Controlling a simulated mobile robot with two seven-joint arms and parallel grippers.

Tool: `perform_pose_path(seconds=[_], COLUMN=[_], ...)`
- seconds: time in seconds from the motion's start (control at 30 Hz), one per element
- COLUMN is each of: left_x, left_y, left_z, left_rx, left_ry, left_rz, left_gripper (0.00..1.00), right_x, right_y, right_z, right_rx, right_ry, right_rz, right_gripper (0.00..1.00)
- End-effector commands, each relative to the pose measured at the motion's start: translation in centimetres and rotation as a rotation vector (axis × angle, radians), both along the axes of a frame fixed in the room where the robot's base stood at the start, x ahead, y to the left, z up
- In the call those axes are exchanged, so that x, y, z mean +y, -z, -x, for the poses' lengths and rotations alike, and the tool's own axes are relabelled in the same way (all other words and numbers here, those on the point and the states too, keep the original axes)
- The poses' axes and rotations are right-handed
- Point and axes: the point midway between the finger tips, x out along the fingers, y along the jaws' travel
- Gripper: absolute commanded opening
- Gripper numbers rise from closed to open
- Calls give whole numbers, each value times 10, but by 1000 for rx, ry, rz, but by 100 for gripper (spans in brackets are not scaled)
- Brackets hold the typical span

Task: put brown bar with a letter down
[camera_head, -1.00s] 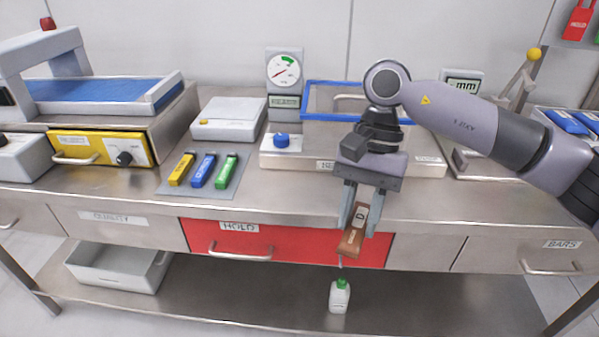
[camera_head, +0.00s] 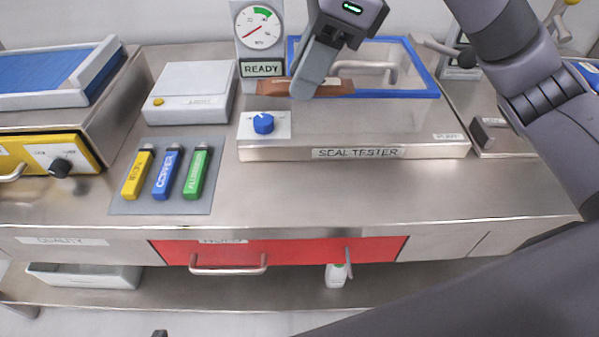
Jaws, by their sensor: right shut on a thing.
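The brown bar (camera_head: 275,87) is held level across my right gripper (camera_head: 308,85), in front of the gauge and the left part of the blue-framed lid (camera_head: 420,94). My right gripper is shut on the bar near its middle, and the finger nearer the camera hides that middle. No letter can be read on the bar now. Whether the bar touches the seal tester (camera_head: 360,140) or hangs above it, I cannot tell. My left gripper is not in view.
A gauge (camera_head: 260,27) stands over a READY sign (camera_head: 262,69). Yellow (camera_head: 138,174), blue (camera_head: 167,174) and green (camera_head: 196,174) bars lie on a grey mat (camera_head: 150,205). A white scale (camera_head: 190,92) stands behind. The bench front is clear. A red drawer (camera_head: 300,251) is below.

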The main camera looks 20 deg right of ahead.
Motion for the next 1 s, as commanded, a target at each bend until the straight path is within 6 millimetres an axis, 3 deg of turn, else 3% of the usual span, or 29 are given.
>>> perform_pose_path(seconds=[0.6, 1.0], left_x=[0, 0], left_y=[1, 1], left_z=[2, 2], left_rx=[4, 4], left_ry=[0, 1], left_rz=[1, 0], left_gripper=[0, 0], right_x=[-1, 0], right_y=[142, 182], right_z=[2, 1], right_rx=[7, 7], right_ry=[2, 4], right_rz=[1, 1], right_gripper=[0, 0])
